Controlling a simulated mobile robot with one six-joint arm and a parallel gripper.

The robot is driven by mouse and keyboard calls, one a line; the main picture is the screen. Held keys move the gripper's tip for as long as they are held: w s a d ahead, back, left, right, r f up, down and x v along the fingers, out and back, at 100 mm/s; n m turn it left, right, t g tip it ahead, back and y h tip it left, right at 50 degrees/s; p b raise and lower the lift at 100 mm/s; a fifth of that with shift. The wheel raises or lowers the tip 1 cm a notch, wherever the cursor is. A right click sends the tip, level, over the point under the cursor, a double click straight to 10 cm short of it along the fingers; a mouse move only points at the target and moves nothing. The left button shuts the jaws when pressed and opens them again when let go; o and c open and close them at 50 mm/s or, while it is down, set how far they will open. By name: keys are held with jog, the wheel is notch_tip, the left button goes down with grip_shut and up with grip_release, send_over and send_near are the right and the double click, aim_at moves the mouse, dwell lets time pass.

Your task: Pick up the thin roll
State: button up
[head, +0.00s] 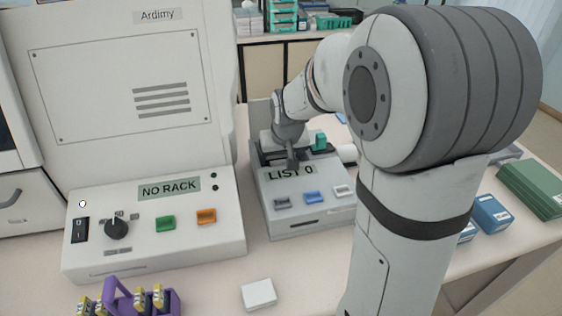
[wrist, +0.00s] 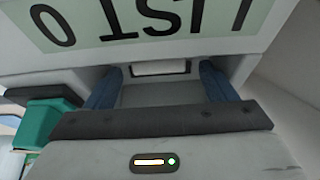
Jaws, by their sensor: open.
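No thin roll can be made out for certain. A white rounded piece (head: 347,153) shows at the right side of the device labelled LIST 0 (head: 290,222), partly hidden by my arm; I cannot tell if it is a roll. My gripper (head: 291,158) is at the top back of that device, pointing down. In the wrist view my gripper (wrist: 161,78) is open, its two blue fingers apart. A small pale strip (wrist: 160,68) in a dark frame shows between the fingertips; I cannot tell if it is part of a roll. Contact cannot be judged.
A teal part (head: 319,141) sits just right of my gripper. The large Ardimy machine (head: 130,225), reading NO RACK, stands left. A purple rack (head: 122,300) and a white box (head: 259,294) are at the front. Blue boxes (head: 492,213) and green boxes (head: 535,190) lie right.

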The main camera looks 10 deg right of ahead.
jog(key=shift+w+f, duration=0.25)
jog(key=shift+f, duration=0.35)
jog(key=shift+c, duration=0.6)
jog(key=c, duration=0.9)
